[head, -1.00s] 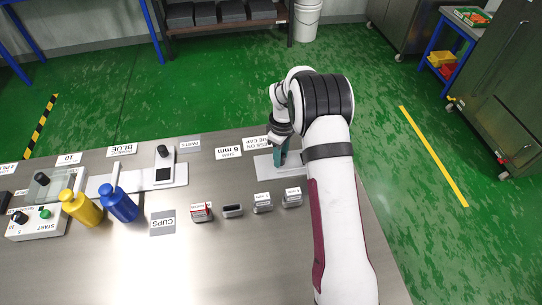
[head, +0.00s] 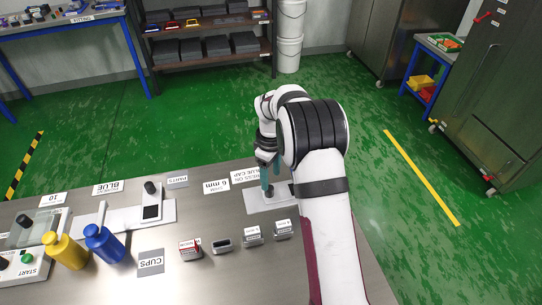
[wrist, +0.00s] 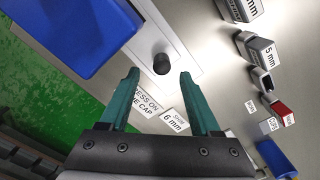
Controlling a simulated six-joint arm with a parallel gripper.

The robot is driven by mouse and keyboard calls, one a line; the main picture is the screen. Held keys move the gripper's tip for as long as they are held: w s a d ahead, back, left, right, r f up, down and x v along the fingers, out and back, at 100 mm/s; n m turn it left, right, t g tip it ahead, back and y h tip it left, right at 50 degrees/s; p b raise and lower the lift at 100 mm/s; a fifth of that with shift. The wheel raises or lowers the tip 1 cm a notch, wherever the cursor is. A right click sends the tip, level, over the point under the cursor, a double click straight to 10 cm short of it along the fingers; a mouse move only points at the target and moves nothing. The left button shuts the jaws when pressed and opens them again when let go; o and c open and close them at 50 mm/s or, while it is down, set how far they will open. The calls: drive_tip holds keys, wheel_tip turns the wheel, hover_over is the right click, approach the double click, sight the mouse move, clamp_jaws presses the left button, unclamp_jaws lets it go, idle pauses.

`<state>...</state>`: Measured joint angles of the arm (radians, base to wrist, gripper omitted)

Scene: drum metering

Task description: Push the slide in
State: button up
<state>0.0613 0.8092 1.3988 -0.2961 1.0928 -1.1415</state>
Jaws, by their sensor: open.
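In the wrist view a black knob (wrist: 161,63) stands upright on a pale flat plate (wrist: 185,57). My gripper (wrist: 158,76) is open, with its two teal fingers apart on either side of the knob; I cannot tell whether they touch it. In the head view my gripper (head: 270,180) is over the same pale plate (head: 256,204) at the right of the table, and my arm hides part of it. A second black knob (head: 150,188) stands on a white block with a dark window, on a long pale plate (head: 125,218) at the left.
A large blue block (wrist: 75,30) is beside the plate in the wrist view. Small labelled blocks (head: 253,235) stand in a row in front. Yellow (head: 66,251) and blue (head: 104,244) bottles and a START box (head: 25,267) are at the left.

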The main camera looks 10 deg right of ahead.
wheel_tip(320, 180, up, 10)
idle(0.4)
drive_tip(key=s+a+r+m, duration=0.2)
drive_tip(key=s+r+m, duration=0.15)
drive_tip(key=s, duration=0.35)
drive_tip(key=s+a+r+m, duration=0.1)
drive_tip(key=s+r+m, duration=0.25)
drive_tip(key=s, duration=0.45)
drive_tip(key=s+a+f+m+y, duration=0.1)
drive_tip(key=s+m, duration=0.2)
drive_tip(key=s, duration=0.7)
drive_tip(key=s+a+f+m, duration=0.2)
drive_tip(key=s+m, duration=0.2)
drive_tip(key=s, duration=0.6)
drive_tip(key=shift+a+m+y, duration=0.25)
drive_tip(key=shift+m+y, duration=0.05)
drive_tip(key=shift+y, duration=0.1)
